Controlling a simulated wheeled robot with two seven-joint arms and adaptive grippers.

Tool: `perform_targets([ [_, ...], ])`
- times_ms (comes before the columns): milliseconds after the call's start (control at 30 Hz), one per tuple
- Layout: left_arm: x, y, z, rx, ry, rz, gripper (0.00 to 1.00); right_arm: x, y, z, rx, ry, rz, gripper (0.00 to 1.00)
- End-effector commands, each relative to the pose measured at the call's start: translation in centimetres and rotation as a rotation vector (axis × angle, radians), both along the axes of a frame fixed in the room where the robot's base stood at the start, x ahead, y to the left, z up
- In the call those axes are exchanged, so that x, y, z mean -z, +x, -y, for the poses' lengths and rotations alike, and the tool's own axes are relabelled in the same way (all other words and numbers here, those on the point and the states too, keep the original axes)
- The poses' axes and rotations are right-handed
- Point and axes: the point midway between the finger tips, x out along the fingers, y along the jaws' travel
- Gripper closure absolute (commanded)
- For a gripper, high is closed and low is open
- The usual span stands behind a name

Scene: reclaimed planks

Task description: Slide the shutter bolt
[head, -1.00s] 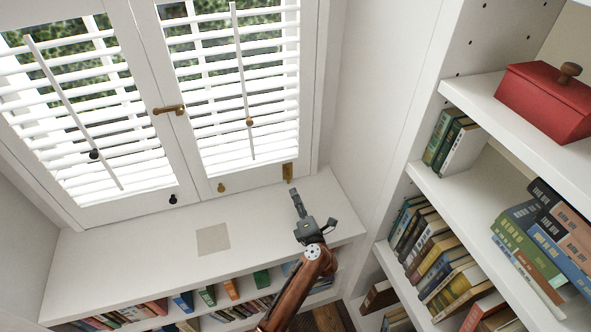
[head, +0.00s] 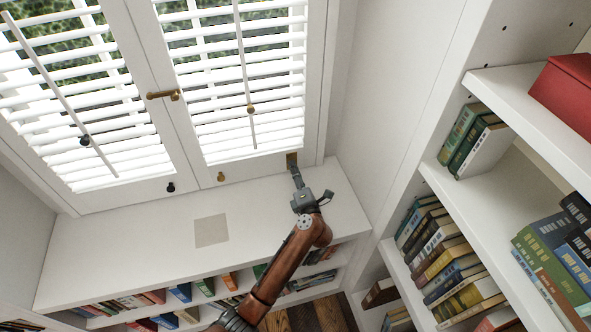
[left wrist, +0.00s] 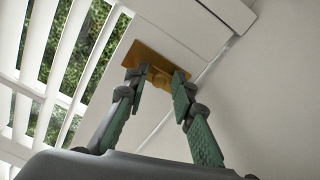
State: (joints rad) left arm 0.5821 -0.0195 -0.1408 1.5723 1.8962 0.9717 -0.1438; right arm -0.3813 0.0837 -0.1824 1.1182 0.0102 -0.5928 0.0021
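The shutter bolt (head: 291,157) is a small brass fitting at the bottom right corner of the right shutter panel. In the left wrist view its brass plate (left wrist: 163,65) lies flat on the white frame, with a narrower brass part between my fingers. My left gripper (head: 295,170) reaches up to the bolt and hides part of it. In the left wrist view the left gripper (left wrist: 157,78) is open, its green-padded fingers on either side of the brass part. I cannot tell whether the tips touch it. My right gripper is not in view.
A white sill (head: 130,240) with a beige square (head: 211,230) runs below the shutters, above low bookshelves. A brass latch (head: 163,95) joins the panels at mid-height; small knobs sit lower. A tall bookcase (head: 520,110) with books and a red box (head: 565,92) stands at right.

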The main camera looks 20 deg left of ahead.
Motion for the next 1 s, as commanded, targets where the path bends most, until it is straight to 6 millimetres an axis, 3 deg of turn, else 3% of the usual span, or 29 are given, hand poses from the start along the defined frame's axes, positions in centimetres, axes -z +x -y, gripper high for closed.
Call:
perform_targets([
  [133,-0.05,-0.02,-0.06,-0.001,0.0,0.001,0.77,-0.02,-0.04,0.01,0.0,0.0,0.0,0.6],
  [467,-0.02,-0.03,-0.09,-0.001,0.0,0.001,0.99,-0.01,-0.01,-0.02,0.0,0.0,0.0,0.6],
  [1000,0.0,-0.05,-0.07,-0.001,0.0,0.0,1.0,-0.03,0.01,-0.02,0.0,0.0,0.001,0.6],
])
